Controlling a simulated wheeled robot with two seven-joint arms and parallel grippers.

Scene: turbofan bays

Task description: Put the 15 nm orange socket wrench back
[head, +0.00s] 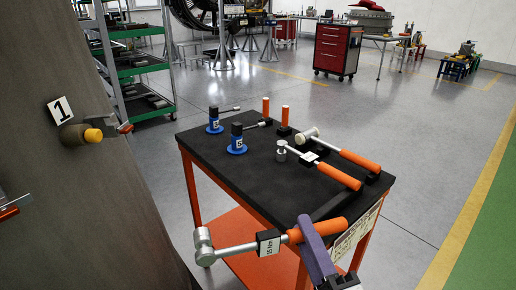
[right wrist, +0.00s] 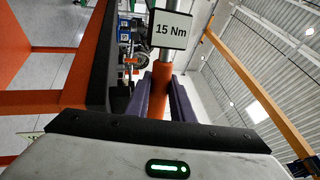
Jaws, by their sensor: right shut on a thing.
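The 15 Nm orange socket wrench (head: 268,244) has a silver head, a metal shaft with a "15 Nm" tag and an orange handle. My right gripper (head: 311,236) has purple fingers shut on the orange handle, in front of the cart's near edge. The wrench lies roughly level, its head pointing left. In the right wrist view the orange handle (right wrist: 161,88) sits between the purple fingers (right wrist: 160,98), below the white "15 Nm" tag (right wrist: 170,30). The black-topped cart (head: 240,180) has an orange frame. My left gripper is not in view.
The cart top holds another orange-handled wrench (head: 335,173), a mallet-like tool (head: 350,155), two blue-based black pieces (head: 237,140) and upright orange handles (head: 285,116). A dark panel (head: 70,210) labelled "1" stands close on the left. A green shelf (head: 140,70) is behind. The cart's near left top is clear.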

